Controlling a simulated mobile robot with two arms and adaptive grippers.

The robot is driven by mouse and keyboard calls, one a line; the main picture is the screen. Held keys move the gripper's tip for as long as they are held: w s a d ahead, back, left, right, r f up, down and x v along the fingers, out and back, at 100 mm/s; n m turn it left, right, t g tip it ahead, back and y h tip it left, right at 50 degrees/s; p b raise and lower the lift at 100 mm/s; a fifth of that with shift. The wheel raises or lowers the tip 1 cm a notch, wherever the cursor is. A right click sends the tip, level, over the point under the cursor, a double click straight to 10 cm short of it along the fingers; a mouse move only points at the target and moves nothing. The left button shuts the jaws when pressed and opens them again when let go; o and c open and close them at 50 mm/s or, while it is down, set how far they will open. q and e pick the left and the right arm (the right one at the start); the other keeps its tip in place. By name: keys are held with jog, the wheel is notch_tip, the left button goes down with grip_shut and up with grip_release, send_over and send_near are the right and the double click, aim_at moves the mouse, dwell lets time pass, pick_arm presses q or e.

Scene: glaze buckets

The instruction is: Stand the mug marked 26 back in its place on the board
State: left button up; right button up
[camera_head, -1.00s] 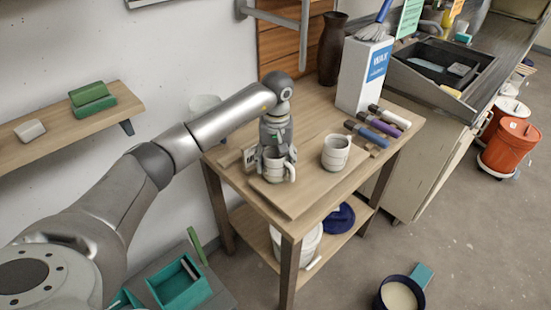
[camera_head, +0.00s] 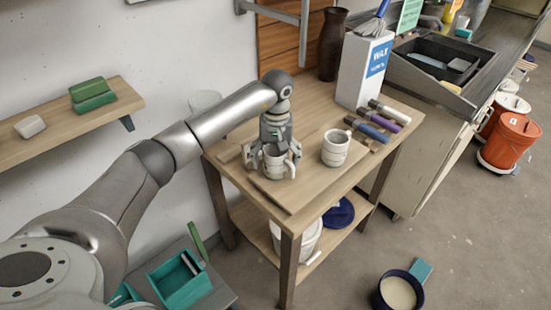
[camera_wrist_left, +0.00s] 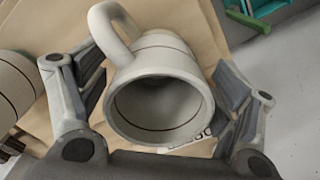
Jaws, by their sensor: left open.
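A white banded mug (camera_head: 274,170) is on the wooden board (camera_head: 292,205), between the fingers of my left gripper (camera_head: 273,166). In the left wrist view, the mug (camera_wrist_left: 165,62) shows its open mouth and handle between the spread fingers (camera_wrist_left: 160,110); gaps show on both sides. It looks upright on the board. A second, similar mug (camera_head: 335,148) stands to its right; part of it also shows at the left edge of the wrist view (camera_wrist_left: 14,85). I cannot read a number on either mug. My right gripper is out of view.
Several marker-like cylinders (camera_head: 376,123) lie right of the second mug. A white box marked WAX (camera_head: 363,72) and a dark vase (camera_head: 331,45) stand at the back. A white container (camera_head: 205,101) is by the wall. The board's front is clear.

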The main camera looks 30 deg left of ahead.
pick_arm(q)
jog(key=shift+w+r, duration=0.1)
jog(key=shift+r, duration=0.3)
notch_tip(320, 180, up, 11)
jog(key=b, duration=0.3)
jog(key=shift+r, duration=0.2)
dwell(1.2)
